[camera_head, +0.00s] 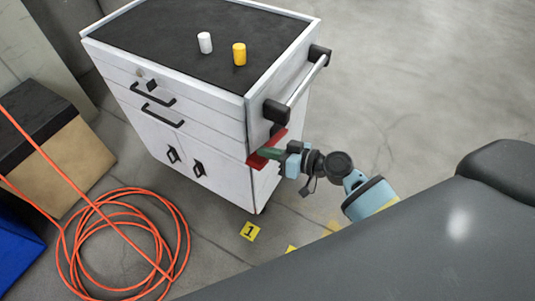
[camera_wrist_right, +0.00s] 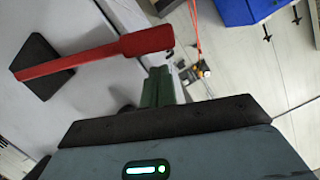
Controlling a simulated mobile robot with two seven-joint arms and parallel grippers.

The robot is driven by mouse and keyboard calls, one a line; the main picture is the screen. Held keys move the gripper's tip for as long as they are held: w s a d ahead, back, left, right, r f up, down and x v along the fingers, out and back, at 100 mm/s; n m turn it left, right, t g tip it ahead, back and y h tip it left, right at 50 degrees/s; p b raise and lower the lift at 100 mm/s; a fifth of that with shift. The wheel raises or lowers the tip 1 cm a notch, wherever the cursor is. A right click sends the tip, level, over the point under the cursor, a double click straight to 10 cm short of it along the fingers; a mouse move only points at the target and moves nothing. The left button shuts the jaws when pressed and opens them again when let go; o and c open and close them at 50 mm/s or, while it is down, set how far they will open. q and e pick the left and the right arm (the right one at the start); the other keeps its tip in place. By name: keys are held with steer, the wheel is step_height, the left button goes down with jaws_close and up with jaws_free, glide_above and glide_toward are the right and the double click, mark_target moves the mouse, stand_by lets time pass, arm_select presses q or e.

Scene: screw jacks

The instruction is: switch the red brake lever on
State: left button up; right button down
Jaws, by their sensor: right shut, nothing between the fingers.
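The red brake lever (camera_head: 256,161) is on the side of the white tool cabinet (camera_head: 215,130), below its push handle. In the right wrist view the lever (camera_wrist_right: 95,55) runs from a dark square plate (camera_wrist_right: 40,66) to a wide end at upper centre. My right gripper (camera_head: 270,153) is at the lever and hides part of it in the head view. Its green fingers (camera_wrist_right: 160,88) are shut and empty, just below the lever's wide end in the wrist view. I cannot tell whether they touch it. My left gripper is not in view.
A white cylinder (camera_head: 205,43) and a yellow cylinder (camera_head: 239,54) stand on the cabinet top. The push handle (camera_head: 305,80) juts out above the lever. An orange hose (camera_head: 120,240) is coiled on the floor at left, near a box (camera_head: 60,155). Floor at upper right is clear.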

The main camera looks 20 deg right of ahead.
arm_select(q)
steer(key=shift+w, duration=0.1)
arm_select(e)
steer(key=shift+s+a+f, duration=0.15)
steer(key=shift+f, duration=0.4)
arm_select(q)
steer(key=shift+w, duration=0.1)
